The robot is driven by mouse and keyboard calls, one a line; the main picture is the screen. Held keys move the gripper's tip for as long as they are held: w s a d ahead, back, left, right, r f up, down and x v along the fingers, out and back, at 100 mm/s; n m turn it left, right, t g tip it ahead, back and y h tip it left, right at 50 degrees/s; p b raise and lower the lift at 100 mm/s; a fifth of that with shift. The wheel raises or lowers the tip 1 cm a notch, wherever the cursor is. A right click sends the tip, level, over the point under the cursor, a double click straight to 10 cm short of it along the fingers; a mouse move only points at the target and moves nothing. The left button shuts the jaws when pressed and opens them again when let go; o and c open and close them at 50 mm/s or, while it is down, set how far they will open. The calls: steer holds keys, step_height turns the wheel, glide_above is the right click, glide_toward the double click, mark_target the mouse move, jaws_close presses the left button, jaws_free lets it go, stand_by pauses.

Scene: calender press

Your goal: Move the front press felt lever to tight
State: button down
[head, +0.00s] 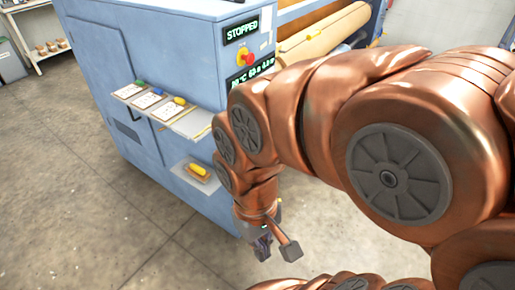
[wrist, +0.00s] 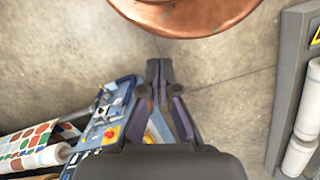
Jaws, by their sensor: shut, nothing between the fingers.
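The blue press cabinet (head: 165,50) stands left of my arm. Its side ledge (head: 205,122) carries a row of plates with small green (head: 137,83), blue (head: 157,91) and yellow (head: 180,101) handles. A separate lower bracket holds another yellow handle (head: 197,169). I cannot tell which handle is the front press felt lever, and the labels are too small to read. My gripper (head: 262,247) hangs low, right of the lower bracket and apart from it. In the wrist view my gripper (wrist: 159,72) is shut and empty over the floor, with the cabinet (wrist: 98,125) at its lower left.
A red stop button (head: 248,60) sits by a display reading STOPPED. A tan roller (head: 325,35) lies behind the cabinet. A rack with white rolls (wrist: 307,100) stands at the right of the wrist view. Concrete floor (head: 70,180) is clear left of the cabinet.

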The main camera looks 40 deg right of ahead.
steer(key=w+d+f+m+t+h+b, duration=0.2)
steer(key=w+d+f+t+b, duration=0.3)
steer(key=w+d+f+b, duration=0.6)
steer(key=w+d+f+m+t+h+b, duration=0.1)
steer(key=w+d+f+t+h+b, duration=0.25)
steer(key=w+d+f+b, duration=0.8)
steer(key=w+d+f+t+y+b, duration=0.1)
steer(key=w+d+f+t+b, duration=0.8)
steer(key=d, duration=0.6)
steer(key=w+f+t, duration=0.1)
steer(key=w+f, duration=0.1)
steer(key=w, duration=0.1)
steer(key=shift+w+f+t, duration=0.2)
steer(key=shift+t, duration=0.15)
steer(key=shift+d, duration=0.1)
